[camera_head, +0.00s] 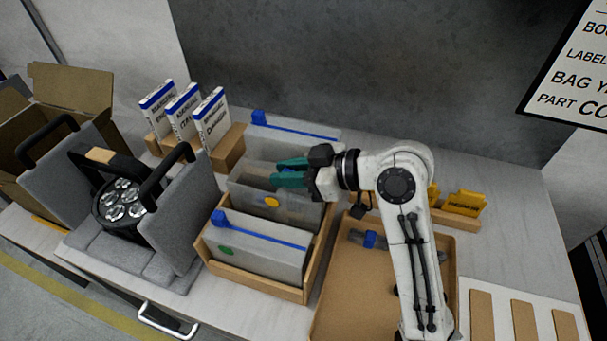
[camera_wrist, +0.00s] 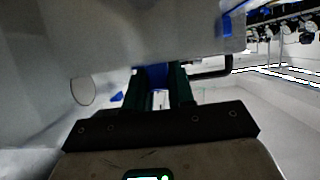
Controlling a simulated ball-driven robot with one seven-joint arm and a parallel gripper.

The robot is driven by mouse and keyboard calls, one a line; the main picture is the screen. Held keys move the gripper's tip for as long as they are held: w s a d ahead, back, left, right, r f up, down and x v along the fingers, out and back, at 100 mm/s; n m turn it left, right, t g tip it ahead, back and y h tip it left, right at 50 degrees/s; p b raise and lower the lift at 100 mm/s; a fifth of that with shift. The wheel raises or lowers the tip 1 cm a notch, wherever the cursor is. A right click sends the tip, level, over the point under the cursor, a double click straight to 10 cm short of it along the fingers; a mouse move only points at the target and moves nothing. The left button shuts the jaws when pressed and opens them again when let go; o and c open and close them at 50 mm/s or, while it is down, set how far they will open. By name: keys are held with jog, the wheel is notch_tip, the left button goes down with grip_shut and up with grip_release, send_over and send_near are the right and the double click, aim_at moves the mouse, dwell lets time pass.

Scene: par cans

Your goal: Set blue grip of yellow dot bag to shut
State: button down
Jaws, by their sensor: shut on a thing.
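The yellow dot bag (camera_head: 290,215) is a clear grey bag standing in the middle of the wooden holder (camera_head: 255,283). Its yellow dot (camera_head: 271,202) faces front. My gripper (camera_head: 277,172) comes in from the right at the bag's top edge, its green fingers pointing left. In the wrist view, the dark fingers (camera_wrist: 160,88) are closed around a blue piece, the blue grip (camera_wrist: 156,75). In the head view the fingers hide this grip. I cannot tell how far along the bag's top it sits.
In front stands a green dot bag (camera_head: 255,245) with a blue strip and grip at its left end. Behind is another blue-stripped bag (camera_head: 290,130). A tray (camera_head: 345,300) with a small blue-marked item (camera_head: 370,239) lies right. A lamp (camera_head: 120,200) in grey foam stands left.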

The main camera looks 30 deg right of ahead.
jog(key=c, duration=1)
grip_release()
jog(key=shift+s, duration=0.1)
jog(key=v, duration=1)
jog(key=shift+s+d+b, duration=0.25)
jog(key=shift+b, duration=0.2)
jog(key=shift+r, duration=0.1)
